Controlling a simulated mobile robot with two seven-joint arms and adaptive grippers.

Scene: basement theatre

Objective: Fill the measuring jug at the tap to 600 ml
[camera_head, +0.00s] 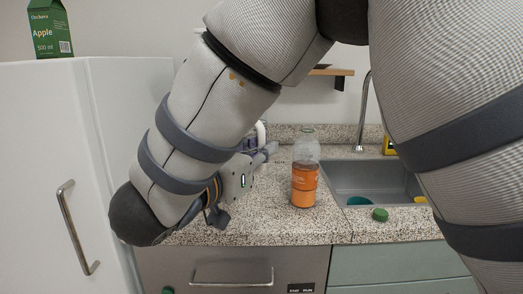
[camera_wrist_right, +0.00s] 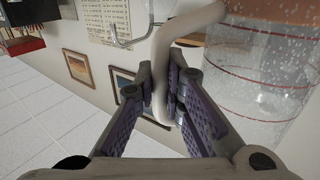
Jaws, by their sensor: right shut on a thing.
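My right gripper (camera_wrist_right: 165,95) is shut on the pale handle (camera_wrist_right: 166,55) of the clear measuring jug (camera_wrist_right: 262,75), which has red lines round its wall. Droplets or bubbles show on the jug, but I cannot tell a water level. In the head view my right gripper (camera_head: 268,152) is over the counter, left of the bottle, and the jug is mostly hidden behind it and my arm. The tap (camera_head: 364,105) is a tall curved metal spout behind the sink (camera_head: 340,178). My left gripper is not in view.
A bottle of orange liquid (camera_head: 305,182) stands on the speckled counter (camera_head: 265,215) between gripper and sink. A green lid-like object (camera_head: 380,214) lies at the sink's front edge. A teal item (camera_head: 358,201) is in the sink. A white fridge (camera_head: 60,130) with a green carton (camera_head: 50,30) is left.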

